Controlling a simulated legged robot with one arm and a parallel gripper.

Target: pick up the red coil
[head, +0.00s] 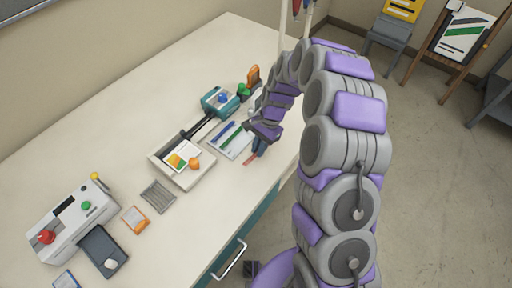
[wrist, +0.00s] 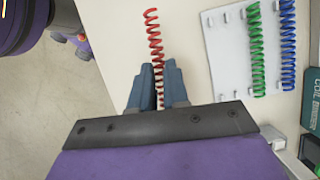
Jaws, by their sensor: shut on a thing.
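The red coil (wrist: 155,45) is a thin spiral that shows in the wrist view, running up from between my gripper's blue fingers. My gripper (wrist: 158,85) is shut on the coil near the coil's lower part. In the head view my gripper (head: 259,148) points down at the table near its right edge, and a bit of the red coil (head: 250,160) shows just below the fingers. The coil's lower end is partly hidden by the fingers. Whether the coil touches the table cannot be told.
A white board (wrist: 228,50) holds a green coil (wrist: 257,50) and a blue coil (wrist: 288,45) beside my gripper. A teal coil binder (head: 221,101) stands behind. A white tray (head: 198,179) and a laminator (head: 62,222) lie to the left. The table edge is close on the right.

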